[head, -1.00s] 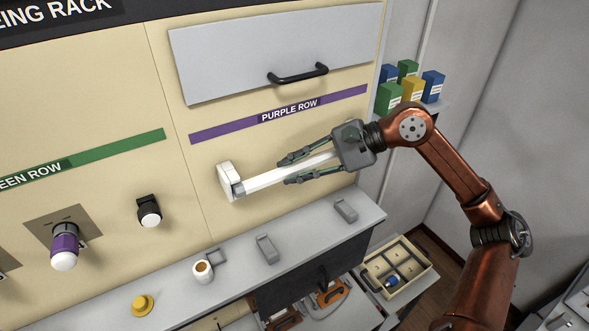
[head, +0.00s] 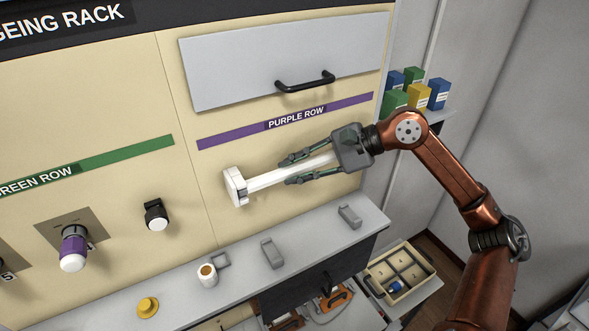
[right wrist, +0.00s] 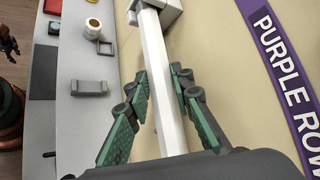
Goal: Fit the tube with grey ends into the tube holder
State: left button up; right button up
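The tube with grey ends is a long white bar (head: 265,181) lying at a slight slant, its far end at the white tube holder (head: 234,187) on the beige wall below the purple label. The far end meets the holder; how deep it sits I cannot tell. My right gripper (head: 286,171) has its fingers on both sides of the tube, close against it at the tips. In the right wrist view the tube (right wrist: 160,85) runs between the fingers up to the holder (right wrist: 160,10). The tube's near end is hidden by the palm. My left gripper is out of view.
Below the holder is a grey ledge (head: 320,238) with several grey brackets, a white cup (head: 207,273) and a yellow knob (head: 148,307). A drawer front with a black handle (head: 305,82) is above. A divided tray (head: 400,272) sits lower right.

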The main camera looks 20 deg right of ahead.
jog(key=o, duration=0.5)
jog(key=v, duration=1.2)
